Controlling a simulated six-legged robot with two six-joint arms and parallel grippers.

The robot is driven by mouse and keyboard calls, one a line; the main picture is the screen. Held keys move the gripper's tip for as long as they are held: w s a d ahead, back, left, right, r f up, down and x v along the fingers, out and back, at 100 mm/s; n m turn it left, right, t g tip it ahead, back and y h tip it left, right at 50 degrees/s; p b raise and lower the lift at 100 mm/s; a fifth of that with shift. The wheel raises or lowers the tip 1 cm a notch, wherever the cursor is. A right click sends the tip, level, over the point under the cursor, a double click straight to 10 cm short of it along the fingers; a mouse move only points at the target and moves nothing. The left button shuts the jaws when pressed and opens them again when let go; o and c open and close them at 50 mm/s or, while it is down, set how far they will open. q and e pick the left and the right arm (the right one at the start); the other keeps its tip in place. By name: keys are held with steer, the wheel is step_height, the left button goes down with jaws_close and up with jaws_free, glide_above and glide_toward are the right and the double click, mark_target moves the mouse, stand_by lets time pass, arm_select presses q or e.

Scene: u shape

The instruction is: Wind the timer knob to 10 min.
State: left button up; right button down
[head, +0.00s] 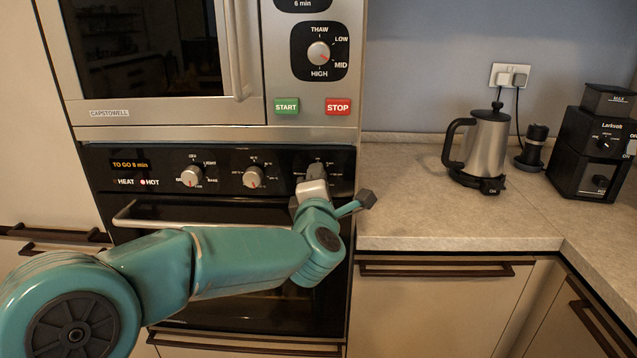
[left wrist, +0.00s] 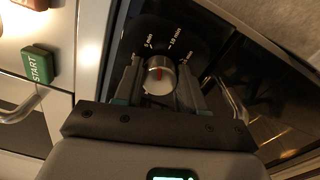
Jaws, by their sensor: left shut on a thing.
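The timer knob (left wrist: 160,77) is silver with a red mark, on the black oven panel (head: 120,158). In the left wrist view it sits between the fingers of my left gripper (left wrist: 158,92), which is shut on it. The red mark points up in that view, roughly between two printed minute labels. One label (left wrist: 175,38) seems to read 10 min; the others are small and blurred. In the head view my left gripper (head: 314,178) covers the knob at the panel's right end. The oven display (head: 130,164) reads TO GO 8 min. My right gripper is not in view.
Two more oven knobs (head: 191,176) (head: 254,177) are to the left. The oven handle (head: 150,219) runs below, partly behind my arm. The microwave (head: 240,105) is above, with green START and red STOP buttons. A kettle (head: 486,145) stands on the counter at right.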

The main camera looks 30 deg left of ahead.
arm_select(q)
steer(key=m, duration=0.4)
steer(key=shift+m+p, duration=0.4)
steer(key=shift+f+m, duration=0.1)
steer(key=shift+m, duration=0.2)
steer(key=o, duration=1.1)
steer(key=shift+c, duration=0.2)
steer(key=v, duration=1.6)
steer(key=shift+s, duration=0.2)
